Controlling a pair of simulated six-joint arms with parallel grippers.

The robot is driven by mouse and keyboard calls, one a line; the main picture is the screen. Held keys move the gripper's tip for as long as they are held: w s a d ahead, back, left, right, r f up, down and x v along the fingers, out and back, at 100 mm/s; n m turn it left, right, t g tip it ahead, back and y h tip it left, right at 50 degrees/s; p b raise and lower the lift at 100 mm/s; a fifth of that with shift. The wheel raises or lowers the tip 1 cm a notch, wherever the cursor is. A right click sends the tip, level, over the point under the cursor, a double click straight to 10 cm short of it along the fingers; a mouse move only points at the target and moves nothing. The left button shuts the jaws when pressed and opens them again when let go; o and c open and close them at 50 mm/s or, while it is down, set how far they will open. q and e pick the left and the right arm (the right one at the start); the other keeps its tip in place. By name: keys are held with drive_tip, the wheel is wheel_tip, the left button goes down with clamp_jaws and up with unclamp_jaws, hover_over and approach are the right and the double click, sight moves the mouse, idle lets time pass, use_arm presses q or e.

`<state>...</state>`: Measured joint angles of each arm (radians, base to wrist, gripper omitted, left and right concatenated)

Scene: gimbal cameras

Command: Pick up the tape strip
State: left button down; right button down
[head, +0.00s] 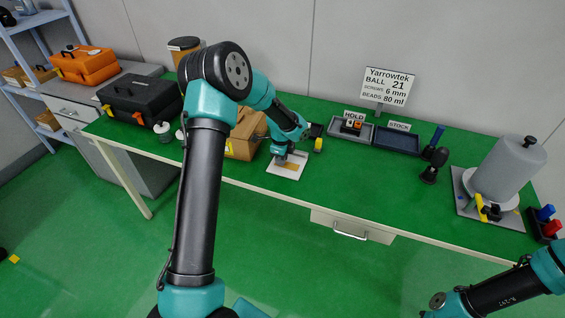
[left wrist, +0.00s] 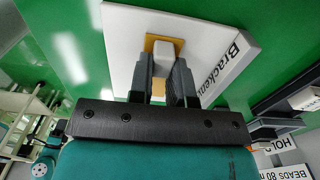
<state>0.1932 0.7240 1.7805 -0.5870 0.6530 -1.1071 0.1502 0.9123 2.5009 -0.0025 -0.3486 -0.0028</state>
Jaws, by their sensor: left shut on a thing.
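The tan tape strip (head: 291,166) shows over a white card (head: 285,174) near the front edge of the green table. My left gripper (head: 281,158) reaches down to it and is shut on the strip. In the left wrist view, parts of the tape strip (left wrist: 150,43) show beyond and between the dark fingers (left wrist: 164,82), with a pale block at the fingertips. The white card (left wrist: 122,45) there bears the printed text "Bracken", partly hidden. I cannot tell whether the strip still touches the card. My right gripper is out of view.
A cardboard box (head: 243,146) stands just left of the card. The HOLD tray (head: 340,137) and STOCK tray (head: 397,140) lie to the right at the back. A grey cylinder (head: 507,168) stands at far right.

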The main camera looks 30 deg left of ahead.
use_arm(q)
drive_tip(key=shift+r, duration=0.1)
drive_tip(key=shift+r, duration=1.5)
drive_tip(key=shift+s+d+r, duration=0.15)
drive_tip(key=shift+r, duration=0.1)
drive_tip(key=s+d+r, duration=0.1)
drive_tip(key=s+d, duration=0.7)
drive_tip(key=s, duration=0.5)
drive_tip(key=shift+d+r, duration=0.2)
